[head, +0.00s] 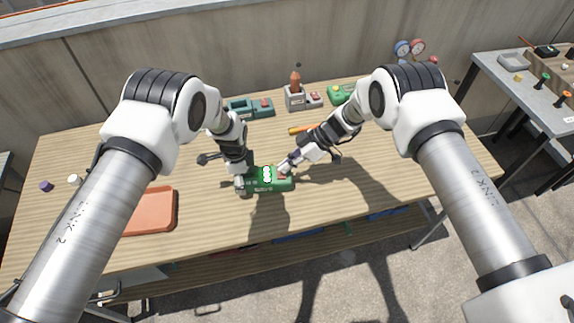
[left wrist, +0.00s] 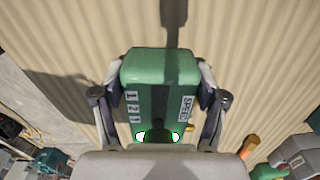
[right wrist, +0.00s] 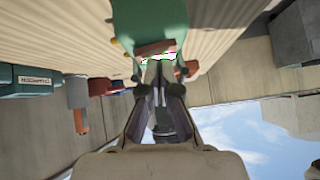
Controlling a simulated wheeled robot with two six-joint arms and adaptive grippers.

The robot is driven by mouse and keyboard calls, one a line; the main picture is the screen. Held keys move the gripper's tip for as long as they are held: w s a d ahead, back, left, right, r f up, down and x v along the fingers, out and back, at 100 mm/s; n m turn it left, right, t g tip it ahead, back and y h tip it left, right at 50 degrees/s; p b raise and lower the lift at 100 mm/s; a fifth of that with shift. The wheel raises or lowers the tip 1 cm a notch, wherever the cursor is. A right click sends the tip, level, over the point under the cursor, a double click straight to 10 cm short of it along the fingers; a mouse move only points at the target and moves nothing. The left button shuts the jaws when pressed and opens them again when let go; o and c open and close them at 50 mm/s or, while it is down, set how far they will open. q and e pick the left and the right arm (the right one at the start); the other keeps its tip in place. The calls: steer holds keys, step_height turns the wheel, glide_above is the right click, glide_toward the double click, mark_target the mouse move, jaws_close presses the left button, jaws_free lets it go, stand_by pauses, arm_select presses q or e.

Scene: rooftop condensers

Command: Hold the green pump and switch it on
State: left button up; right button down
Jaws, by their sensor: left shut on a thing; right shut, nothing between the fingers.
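The green pump (head: 266,187) lies on the wooden table near its front middle. It also shows in the left wrist view (left wrist: 160,66), with a "SPEED" label and a 1-2-3 label. My left gripper (head: 243,178) is shut on it, one finger on each side. Bright white-green lights (head: 267,174) glow on its top. A red switch (right wrist: 155,48) shows on the pump in the right wrist view. My right gripper (head: 283,168) is shut and empty, with its tips right at this switch. I cannot tell whether they touch it.
An orange tray (head: 152,212) lies left of the pump. A teal device (head: 240,108), a grey device (head: 297,97) and another green device (head: 341,94) stand along the back. An orange-handled tool (head: 300,129) lies behind my right gripper. The table's right part is clear.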

mark_target(287, 174)
steer(key=r, duration=0.4)
steer(key=shift+s+r, duration=0.25)
steer(key=s+v, duration=0.1)
steer(key=v, duration=0.8)
steer(key=shift+s+d, duration=0.3)
steer(key=shift+d, duration=0.05)
steer(key=shift+r, duration=0.1)
arm_select(q)
steer(key=o, duration=1.8)
steer(key=shift+c, duration=0.2)
step_height(287, 174, up, 9)
steer(key=p, duration=0.7)
steer(key=shift+r, duration=0.1)
arm_select(e)
step_height(287, 174, up, 7)
